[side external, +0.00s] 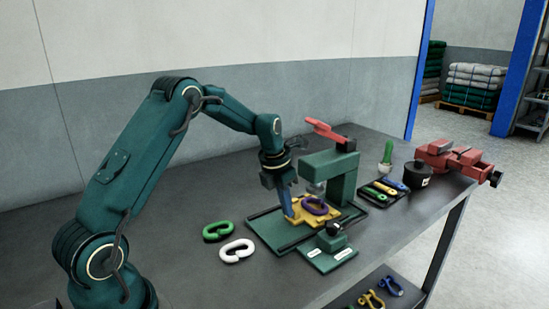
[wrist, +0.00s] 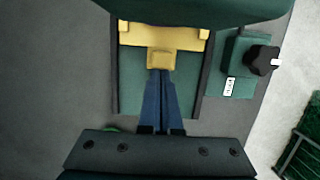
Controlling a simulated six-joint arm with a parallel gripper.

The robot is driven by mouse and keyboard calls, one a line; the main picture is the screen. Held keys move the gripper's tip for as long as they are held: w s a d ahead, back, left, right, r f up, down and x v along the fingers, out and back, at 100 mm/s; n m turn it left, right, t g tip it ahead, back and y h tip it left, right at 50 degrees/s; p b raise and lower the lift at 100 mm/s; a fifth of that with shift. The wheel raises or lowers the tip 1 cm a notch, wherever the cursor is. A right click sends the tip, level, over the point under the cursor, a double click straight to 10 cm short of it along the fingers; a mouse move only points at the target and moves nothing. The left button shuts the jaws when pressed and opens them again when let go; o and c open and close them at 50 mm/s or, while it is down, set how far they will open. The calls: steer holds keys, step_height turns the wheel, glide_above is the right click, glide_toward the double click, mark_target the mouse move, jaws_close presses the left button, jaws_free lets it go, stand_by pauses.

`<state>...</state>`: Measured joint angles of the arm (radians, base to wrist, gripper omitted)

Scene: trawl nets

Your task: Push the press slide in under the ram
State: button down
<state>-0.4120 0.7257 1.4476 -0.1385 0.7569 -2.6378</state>
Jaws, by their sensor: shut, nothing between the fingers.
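The yellow press slide (side external: 299,217) lies on the rails of the green press base (side external: 262,229), with a purple link (side external: 322,211) on it. In the side view the slide and link are at the foot of the green press (side external: 341,180), close below the ram (side external: 316,187). The wrist view shows the slide (wrist: 165,36) running in beneath the green press head (wrist: 200,8), which hides its far part and the link. My gripper (side external: 289,214) is shut and empty. Its blue fingertips (wrist: 160,73) are at the slide's near tab (wrist: 161,60); I cannot tell whether they touch.
A block with a black knob (wrist: 262,61) stands right of the rails. Green (side external: 218,231) and white (side external: 237,251) links lie on the bench left of the base. A tray of colored links (side external: 384,191), a black pot (side external: 417,176) and a red vise (side external: 455,160) stand beyond the press.

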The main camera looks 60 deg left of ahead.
steer(key=shift+w+r, duration=0.15)
steer(key=shift+s, duration=0.6)
steer(key=s, duration=0.3)
steer(key=s+d+r+m+t, duration=0.1)
steer(key=d+r, duration=0.1)
steer(key=r, duration=0.5)
steer(key=s+d+r+m, duration=0.1)
steer(key=s+d+r, duration=0.1)
steer(key=r, duration=0.5)
steer(key=s+d+r+m+t, duration=0.2)
steer(key=s+d+r+m, duration=0.1)
steer(key=s+d+m, duration=0.4)
steer(key=s+d+f+m, duration=0.1)
steer(key=s+m, duration=0.3)
steer(key=m, duration=0.9)
steer(key=s+d+f+m, duration=0.2)
steer(key=s+f+m, duration=0.2)
steer(key=m, duration=1)
steer(key=shift+s, duration=0.2)
